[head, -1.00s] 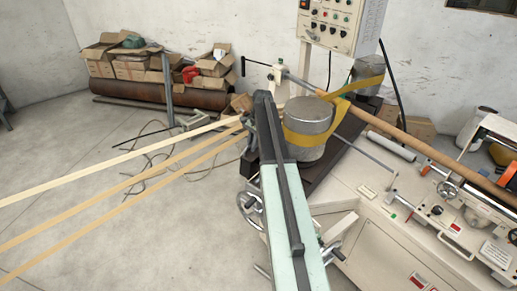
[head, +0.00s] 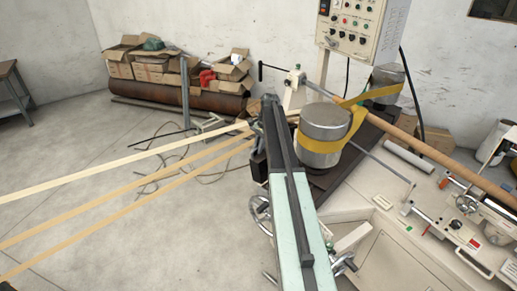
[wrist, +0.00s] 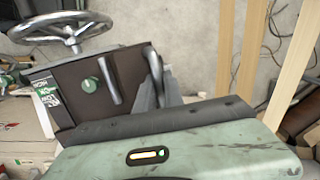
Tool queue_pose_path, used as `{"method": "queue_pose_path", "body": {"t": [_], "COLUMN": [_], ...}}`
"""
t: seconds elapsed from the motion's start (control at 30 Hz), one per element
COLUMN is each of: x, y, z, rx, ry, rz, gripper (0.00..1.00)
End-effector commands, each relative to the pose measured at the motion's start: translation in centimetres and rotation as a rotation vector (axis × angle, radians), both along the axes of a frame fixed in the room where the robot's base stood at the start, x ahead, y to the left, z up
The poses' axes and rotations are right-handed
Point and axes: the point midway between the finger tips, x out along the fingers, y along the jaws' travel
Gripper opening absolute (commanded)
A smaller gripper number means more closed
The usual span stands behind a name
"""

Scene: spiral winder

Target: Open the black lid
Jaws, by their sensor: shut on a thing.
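In the head view a dark box (head: 258,166) stands left of my pale green arm. My gripper (wrist: 162,88) reaches to the right edge of the panel, at a curved grey handle (wrist: 152,57). It appears shut on this handle; the contact is partly hidden. In the head view the gripper (head: 269,102) is small and its jaws are unclear.
A handwheel (head: 259,208) sits just left of my arm. A metal cylinder with yellow band (head: 325,124) stands to the right. Pale strips (head: 120,187) cross from the left. The cream machine (head: 375,250) fills the right. Open floor (head: 75,130) lies at left.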

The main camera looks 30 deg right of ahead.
Motion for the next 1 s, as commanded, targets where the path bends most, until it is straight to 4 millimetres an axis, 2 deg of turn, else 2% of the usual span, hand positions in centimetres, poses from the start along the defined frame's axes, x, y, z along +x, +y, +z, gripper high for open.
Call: {"method": "queue_pose_path", "body": {"t": [0.07, 0.1, 0.17, 0.57, 0.67, 1.0], "x": [0.0, 0.0, 0.0, 0.0, 0.0, -0.6], "y": [0.1, 0.1, 0.1, 0.0, 0.0, -1.0], "z": [0.0, 0.0, 0.0, 0.5, 1.6, 7.4], "rx": [0.001, 0.001, 0.001, 0.001, 0.001, 0.001], "ry": [-0.001, -0.001, -0.001, 0.0, 0.0, 0.0], "rz": [0.002, 0.002, 0.002, 0.001, 0.002, 0.003], "gripper": [0.0, 0.18, 0.34, 0.34, 0.34, 0.34]}}
